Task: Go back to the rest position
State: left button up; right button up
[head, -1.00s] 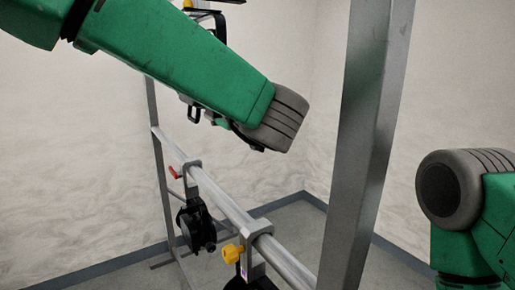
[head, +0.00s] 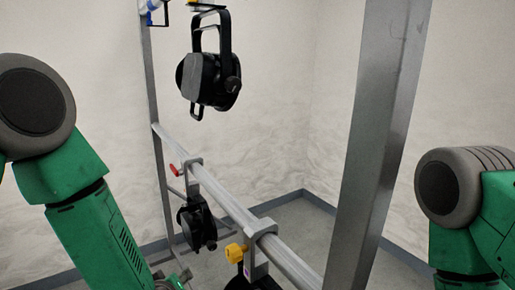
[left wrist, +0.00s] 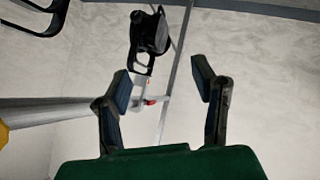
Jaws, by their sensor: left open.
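My left arm comes in from the left in the head view and points down. Its gripper is not clear there. In the left wrist view my left gripper (left wrist: 163,85) is open, with nothing between its fingers. A black par can (head: 208,82) hangs from the upper part of the stand in the head view. A second par can (head: 198,225) hangs from the lower rail by a clamp with a red handle. A par can also shows beyond the fingers in the left wrist view (left wrist: 152,33). My right arm shows at the right, but its gripper is out of view.
The grey lower rail (head: 230,205) runs toward a thick metal post (head: 375,140) at centre right. A clamp with a yellow knob (head: 235,252) sits on the rail, with a black par can (head: 240,283) partly in view below. Pale walls and a grey floor lie behind.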

pick_arm(q)
jog(key=s+a+f+m+g+h, duration=0.1)
jog(key=s+f+m+g, duration=0.2)
jog(key=s+f, duration=0.5)
jog(key=s+a+f+m+g, duration=0.25)
jog(key=s+f, duration=0.25)
jog(key=s, duration=0.8)
jog(key=s+a+f+m+g, duration=0.1)
jog(key=s+a+g, duration=0.15)
jog(key=s, duration=0.45)
jog(key=s+a+f+m+g, duration=0.1)
jog(key=s+a+g, duration=0.15)
jog(key=s, duration=0.55)
jog(key=w+d+f+b, duration=0.2)
jog(key=w+f+b, duration=0.1)
jog(key=f+b, duration=0.6)
jog(key=shift+w+d+f+b, duration=0.15)
jog(key=shift+d+f+b, duration=0.25)
jog(key=shift+b, duration=0.55)
pick_arm(e)
notch_tip(320, 180, down, 12)
jog(key=d, duration=0.2)
jog(key=shift+s+d+r, duration=0.15)
jog(key=shift+d+r, duration=0.05)
jog(key=shift+r, duration=0.05)
